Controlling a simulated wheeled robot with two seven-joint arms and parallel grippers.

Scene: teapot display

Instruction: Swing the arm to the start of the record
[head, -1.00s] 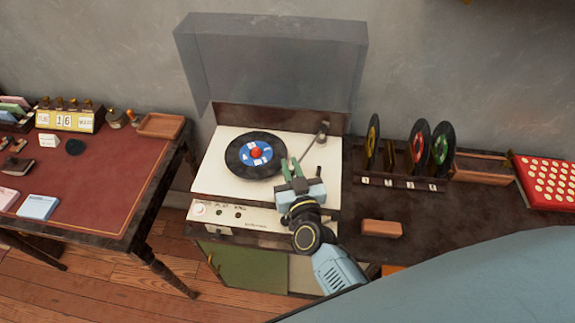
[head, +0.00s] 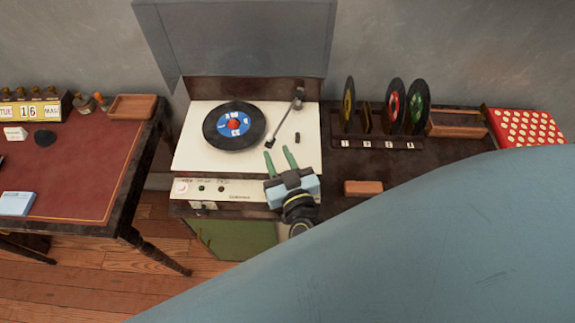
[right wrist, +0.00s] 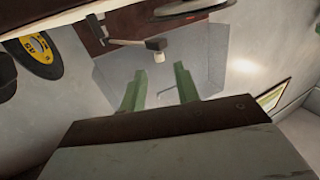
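The record player (head: 190,150) has a cream top. On it lies a black record (head: 212,126) with a blue label and red centre. The tone arm (head: 284,120) runs from its pivot at the back right down to its dark head, close beside the record's right edge. I cannot tell whether the head touches the record or its height. My right gripper (head: 278,151) is open and empty just in front of the head, over the player's front part. Its green fingers stand apart in the right wrist view too (right wrist: 158,84). My left gripper is not in view.
The grey clear lid (head: 235,45) stands open behind the player. At right are a rack of records (head: 375,143), a brown block (head: 363,187) and a red dotted box (head: 527,127). A red-topped desk (head: 85,175) stands at left. My pale blue body part covers the lower right.

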